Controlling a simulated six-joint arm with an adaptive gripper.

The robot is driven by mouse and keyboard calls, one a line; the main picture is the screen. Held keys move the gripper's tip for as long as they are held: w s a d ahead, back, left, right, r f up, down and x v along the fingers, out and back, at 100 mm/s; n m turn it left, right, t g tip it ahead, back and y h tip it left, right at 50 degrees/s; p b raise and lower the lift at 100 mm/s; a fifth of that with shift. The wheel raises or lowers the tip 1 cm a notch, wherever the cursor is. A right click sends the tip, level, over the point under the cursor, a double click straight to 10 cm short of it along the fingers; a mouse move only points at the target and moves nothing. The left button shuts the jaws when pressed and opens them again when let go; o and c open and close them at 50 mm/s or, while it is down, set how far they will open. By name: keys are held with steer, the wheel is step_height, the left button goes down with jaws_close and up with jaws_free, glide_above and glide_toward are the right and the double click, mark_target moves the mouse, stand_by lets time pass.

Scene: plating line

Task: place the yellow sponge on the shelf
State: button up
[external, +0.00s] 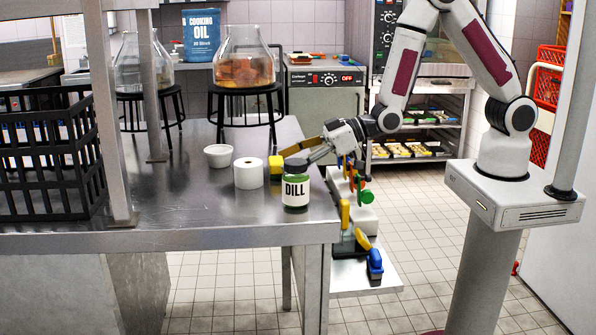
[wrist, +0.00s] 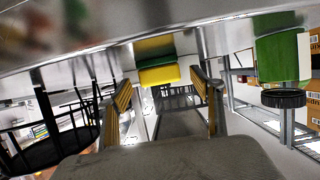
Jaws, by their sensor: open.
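The yellow sponge (external: 276,169), yellow with a green layer, stands on the steel table (external: 190,205) near its right end, between the white roll and the dill jar. In the wrist view the sponge (wrist: 157,62) is upside down, ahead of my fingers and roughly centred between them. My gripper (external: 285,160) is open, low over the table and close to the sponge; its two yellow-padded fingers (wrist: 160,82) hold nothing. Contact with the sponge cannot be told. A low shelf (external: 350,281) projects beyond the table's right end; which shelf the task names is unclear.
The dill jar (external: 295,192) stands just in front of my gripper. A white roll (external: 248,174) and a white bowl (external: 218,156) are left of the sponge. A black crate (external: 52,165) and a post (external: 112,110) stand farther left.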

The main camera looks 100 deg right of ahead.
steer(key=shift+x, duration=0.9)
steer(key=c, duration=1.1)
steer(key=shift+r, duration=0.1)
steer(key=shift+r, duration=4.9)
steer(key=shift+s, duration=0.1)
